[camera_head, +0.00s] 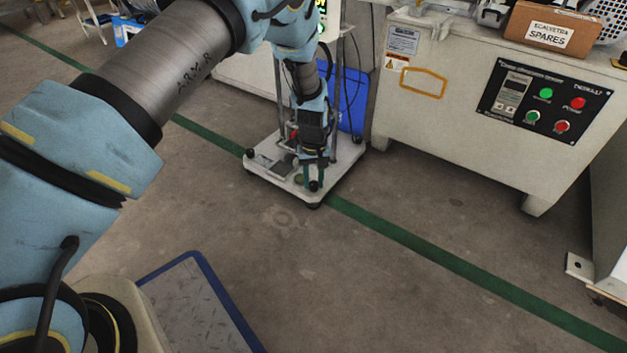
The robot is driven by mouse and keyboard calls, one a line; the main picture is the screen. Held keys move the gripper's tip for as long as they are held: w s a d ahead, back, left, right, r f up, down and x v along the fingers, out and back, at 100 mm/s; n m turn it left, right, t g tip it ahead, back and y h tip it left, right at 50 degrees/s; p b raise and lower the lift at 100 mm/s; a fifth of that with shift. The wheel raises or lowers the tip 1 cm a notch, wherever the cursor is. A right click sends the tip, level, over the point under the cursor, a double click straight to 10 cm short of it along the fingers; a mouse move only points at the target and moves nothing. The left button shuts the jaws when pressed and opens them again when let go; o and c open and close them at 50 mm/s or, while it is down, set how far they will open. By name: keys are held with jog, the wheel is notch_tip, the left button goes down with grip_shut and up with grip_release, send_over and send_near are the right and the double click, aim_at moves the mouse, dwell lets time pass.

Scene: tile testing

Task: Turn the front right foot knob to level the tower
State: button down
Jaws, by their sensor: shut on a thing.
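The tower stands on a white base plate (265,176) on the floor, with thin upright posts rising from it. My gripper (314,182) reaches down over the plate's front right corner. Its fingers are shut on the dark front right foot knob (314,186), which shows as a small black round top between the fingertips. A dark foot (313,205) shows under the plate's front corner, and another dark foot (249,153) shows at its left corner. My arm and gripper hide part of the plate's middle and the posts behind.
A beige machine cabinet (450,125) with a black button panel (543,100) stands at the right, with a box marked spares (552,30) on top. A blue bin (352,98) is behind the tower. A green floor line (420,245) runs past the base.

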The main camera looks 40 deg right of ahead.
jog(key=shift+r+m+p, duration=0.1)
jog(key=shift+m+p, duration=0.2)
jog(key=shift+p, duration=0.15)
jog(key=shift+m+p, duration=0.3)
jog(key=m+p, duration=0.3)
jog(key=shift+r, duration=0.1)
jog(key=m+p, duration=0.2)
jog(key=m, duration=0.1)
jog(key=shift+m, duration=0.3)
jog(key=shift+f+m+p, duration=0.2)
jog(key=shift+m+p, duration=0.85)
jog(key=shift+m, duration=0.95)
jog(key=c, duration=0.6)
grip_release()
